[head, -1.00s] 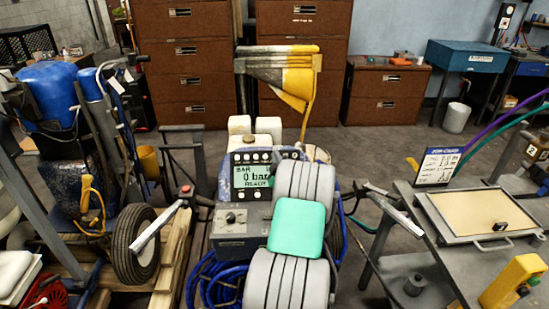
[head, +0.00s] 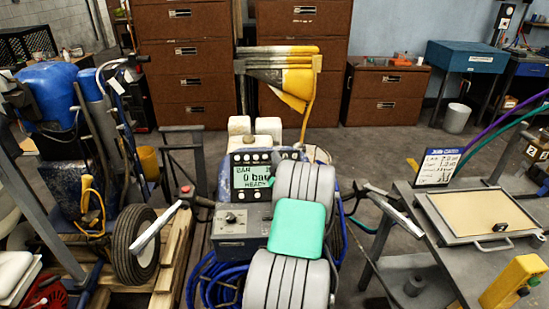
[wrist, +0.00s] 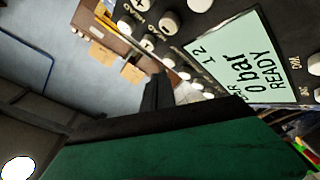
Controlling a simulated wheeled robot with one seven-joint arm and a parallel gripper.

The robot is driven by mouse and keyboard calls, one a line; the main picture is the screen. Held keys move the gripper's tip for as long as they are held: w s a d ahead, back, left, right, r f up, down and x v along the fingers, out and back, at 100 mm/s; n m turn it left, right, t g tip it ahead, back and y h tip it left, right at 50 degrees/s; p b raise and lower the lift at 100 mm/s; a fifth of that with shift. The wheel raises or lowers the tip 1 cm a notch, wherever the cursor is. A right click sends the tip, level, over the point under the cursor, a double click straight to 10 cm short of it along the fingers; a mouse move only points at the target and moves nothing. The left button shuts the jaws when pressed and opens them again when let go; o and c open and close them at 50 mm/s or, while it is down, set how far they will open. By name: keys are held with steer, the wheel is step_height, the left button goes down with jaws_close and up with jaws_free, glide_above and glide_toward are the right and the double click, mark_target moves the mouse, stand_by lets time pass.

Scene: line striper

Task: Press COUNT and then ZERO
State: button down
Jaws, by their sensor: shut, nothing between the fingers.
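The line striper's control panel (head: 236,159) stands in the middle of the head view, beyond my arm. Its green display (head: 253,177) reads "0 bar" and "READY". Small round buttons line the panel above and below the display. In the wrist view the display (wrist: 243,66) is at the upper right, with white round buttons (wrist: 169,23) along the panel to its left. I cannot read clearly which buttons are COUNT and ZERO. My gripper (wrist: 156,93) is shut and empty, pointing toward the button side of the panel; contact cannot be told. My arm hides it in the head view.
A lower box with a knob (head: 231,217) sits under the panel. A bench with a tray (head: 487,215) stands at the right. Blue hose (head: 212,283) coils below.

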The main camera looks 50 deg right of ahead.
steer(key=shift+f, duration=0.1)
stand_by(0.6)
steer(key=shift+w+d+f+b, duration=0.2)
steer(key=shift+f+b, duration=0.1)
steer(key=shift+b, duration=0.65)
steer(key=shift+w+d+f+b, duration=0.2)
steer(key=shift+d+b, duration=0.05)
steer(key=shift+b, duration=0.45)
steer(key=shift+r, duration=0.1)
stand_by(0.5)
steer(key=shift+s+a+r, duration=0.4)
steer(key=shift+a+r, duration=0.05)
steer(key=shift+r, duration=0.05)
steer(key=shift+s+a+r, duration=0.6)
steer(key=shift+a+r, duration=0.1)
steer(key=shift+r, duration=0.2)
steer(key=shift+s+a+r, duration=0.55)
steer(key=shift+a+r, duration=0.1)
steer(key=shift+r, duration=0.2)
stand_by(2.8)
